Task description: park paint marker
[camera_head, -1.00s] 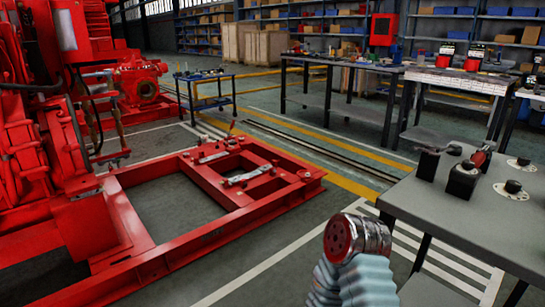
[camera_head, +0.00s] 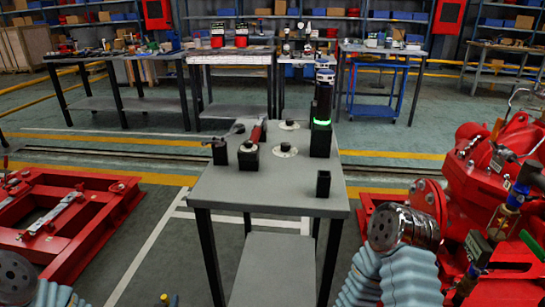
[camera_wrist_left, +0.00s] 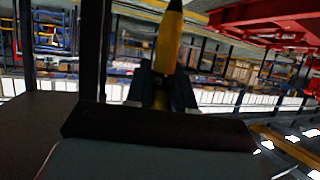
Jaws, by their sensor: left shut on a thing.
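The paint marker (camera_wrist_left: 166,50) is a yellow stick with a dark pointed tip, in the middle of the left wrist view. My left gripper (camera_wrist_left: 163,92) is shut on it, with a dark finger on each side. In the head view only a small bit of the left gripper (camera_head: 170,300) shows at the bottom edge, in front of the grey table and apart from it. A small black square open-topped holder (camera_head: 323,184) stands at the table's front right corner. My right gripper is out of view.
The grey table (camera_head: 280,195) also carries a black tower with a green ring (camera_head: 321,120), a black block with a red handle (camera_head: 250,152) and round knobs on pale discs. A red frame (camera_head: 70,215) lies left; red machinery (camera_head: 490,190) stands right. The table's front middle is clear.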

